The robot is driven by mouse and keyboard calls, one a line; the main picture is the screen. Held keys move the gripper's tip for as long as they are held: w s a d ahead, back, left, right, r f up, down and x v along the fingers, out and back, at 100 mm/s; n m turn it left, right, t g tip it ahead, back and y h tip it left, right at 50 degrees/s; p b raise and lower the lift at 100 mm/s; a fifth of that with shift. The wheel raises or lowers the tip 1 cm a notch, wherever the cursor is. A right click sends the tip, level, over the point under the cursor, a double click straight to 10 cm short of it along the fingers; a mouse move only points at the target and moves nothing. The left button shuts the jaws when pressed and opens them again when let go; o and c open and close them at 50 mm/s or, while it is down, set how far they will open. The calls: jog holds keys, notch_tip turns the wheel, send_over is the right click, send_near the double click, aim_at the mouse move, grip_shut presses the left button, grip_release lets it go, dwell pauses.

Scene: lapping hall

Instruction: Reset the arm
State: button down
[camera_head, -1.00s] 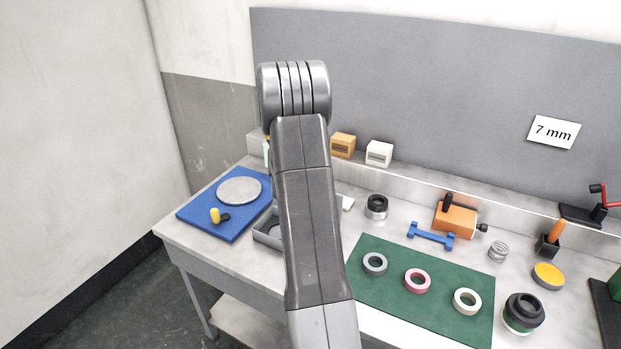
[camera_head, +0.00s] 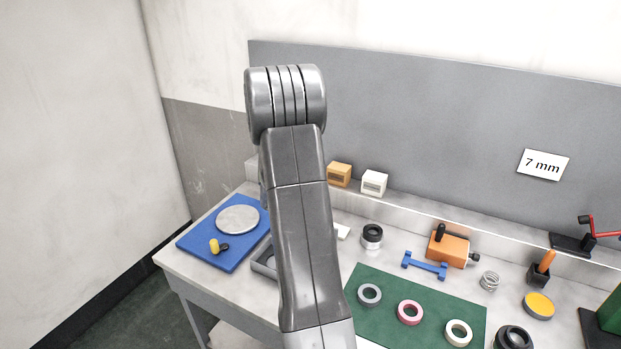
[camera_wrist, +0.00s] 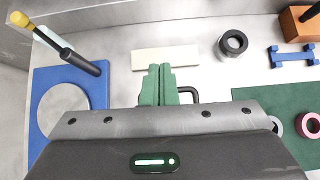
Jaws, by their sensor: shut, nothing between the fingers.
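My gripper (camera_wrist: 159,85) shows in the wrist view, its green fingers together and empty, pointing over the workbench. In the head view my arm rises through the middle of the picture and hides the gripper and part of the bench. Just beyond the fingertips in the wrist view lies a flat white block (camera_wrist: 165,58). A grey tray (camera_head: 264,263) is partly hidden behind my arm in the head view.
A blue mat (camera_head: 197,241) with a grey disc (camera_head: 238,220) is at the left. A green mat (camera_head: 395,336) carries three rings. An orange block (camera_head: 452,247), a blue bar (camera_head: 424,267) and a black-topped cylinder (camera_head: 372,238) stand behind. Bench and back ledge are crowded.

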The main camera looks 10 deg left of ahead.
dwell(0.4)
jog(key=f+b, duration=0.2)
jog(key=f, duration=0.1)
jog(key=w+f+b, duration=0.1)
jog(key=f+b, duration=0.4)
jog(key=f, duration=0.1)
jog(key=shift+w+d+f, duration=0.15)
jog(key=shift+d+f, duration=0.15)
jog(key=shift+f, duration=0.05)
jog(key=shift+r, duration=0.1)
jog(key=shift+f+b, duration=0.4)
jog(key=shift+f, duration=0.05)
jog(key=s, duration=0.1)
jog(key=s+a+r+p, duration=0.1)
jog(key=shift+s+r, duration=0.2)
jog(key=shift+s, duration=0.2)
dwell(1.0)
jog(key=shift+s+r, duration=0.1)
